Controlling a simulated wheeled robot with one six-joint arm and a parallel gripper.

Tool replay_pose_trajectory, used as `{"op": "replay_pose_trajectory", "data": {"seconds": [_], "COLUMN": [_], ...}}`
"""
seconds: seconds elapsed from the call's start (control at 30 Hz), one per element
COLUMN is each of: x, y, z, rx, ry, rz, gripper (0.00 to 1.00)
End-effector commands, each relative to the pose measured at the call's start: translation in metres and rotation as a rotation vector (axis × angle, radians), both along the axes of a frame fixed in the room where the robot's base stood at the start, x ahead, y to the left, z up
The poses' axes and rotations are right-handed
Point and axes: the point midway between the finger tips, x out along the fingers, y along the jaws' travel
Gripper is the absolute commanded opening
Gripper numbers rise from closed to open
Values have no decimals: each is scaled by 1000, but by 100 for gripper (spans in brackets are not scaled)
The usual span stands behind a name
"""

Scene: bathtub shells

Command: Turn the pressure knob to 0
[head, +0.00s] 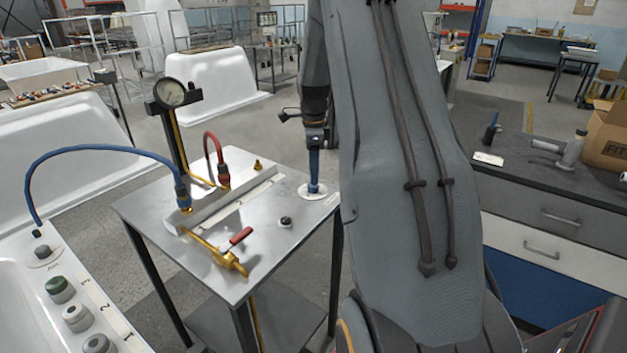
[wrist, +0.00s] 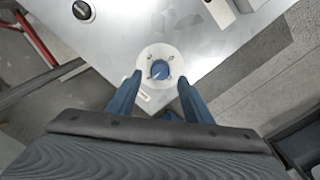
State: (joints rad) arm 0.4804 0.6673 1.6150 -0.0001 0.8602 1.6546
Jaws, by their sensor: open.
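A small blue knob (wrist: 159,69) sits in the middle of a round white dial plate (wrist: 147,57) in the wrist view. The plate has small dark marks, too small to read, and the knob's setting cannot be read. In the head view the white plate (head: 327,192) lies at the right corner of the metal table; the knob is hidden there by my fingers. My gripper (head: 314,188) points straight down over the plate. In the wrist view my gripper (wrist: 159,80) is open, with one blue finger on each side of the knob and gaps between.
The metal table (head: 150,212) also bears a black knob (head: 286,221), a brass valve with a red handle (head: 240,236), red and blue hoses and a round gauge (head: 171,93). A panel with several knobs (head: 77,317) stands front left. A grey workbench (head: 540,185) is at right.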

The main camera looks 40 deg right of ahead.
Motion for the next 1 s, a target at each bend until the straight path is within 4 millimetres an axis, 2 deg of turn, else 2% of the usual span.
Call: {"op": "replay_pose_trajectory", "data": {"seconds": [0.1,0.3,0.63,0.9,1.0], "x": [-2,0,0,0,0], "y": [1,1,1,1,1], "z": [-18,-37,-42,-42,-42], "rx": [2,0,-1,-1,-1], "ry": [3,0,-1,-1,-1], "rz": [1,2,3,3,5], "gripper": [46,46,46,5,5]}}
